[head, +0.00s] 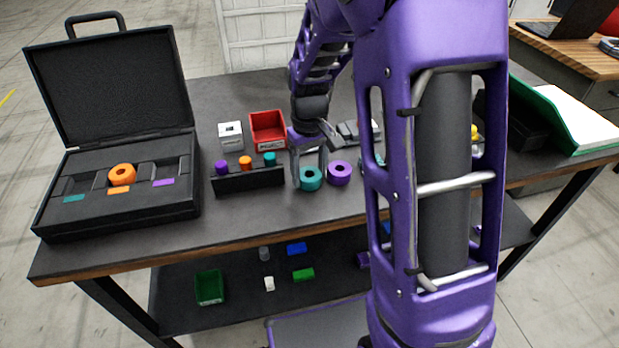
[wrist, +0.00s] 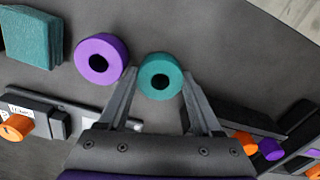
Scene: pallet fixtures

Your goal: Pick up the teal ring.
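The teal ring (head: 311,185) lies flat on the dark table near its front edge, and it also shows in the wrist view (wrist: 160,94). My gripper (head: 309,168) points down over it. In the wrist view the fingers of my gripper (wrist: 160,74) stand one on each side of the teal ring, with their tips very close to its sides. The gripper looks open around the ring; firm contact does not show. The ring appears to rest on the table.
A purple ring (head: 339,180) lies close beside the teal one, left of it in the wrist view (wrist: 86,59). A black rack (head: 247,181) with purple, orange and teal pegs stands left. Beyond are a red bin (head: 268,147) and an open black case (head: 120,209) holding an orange ring (head: 122,184).

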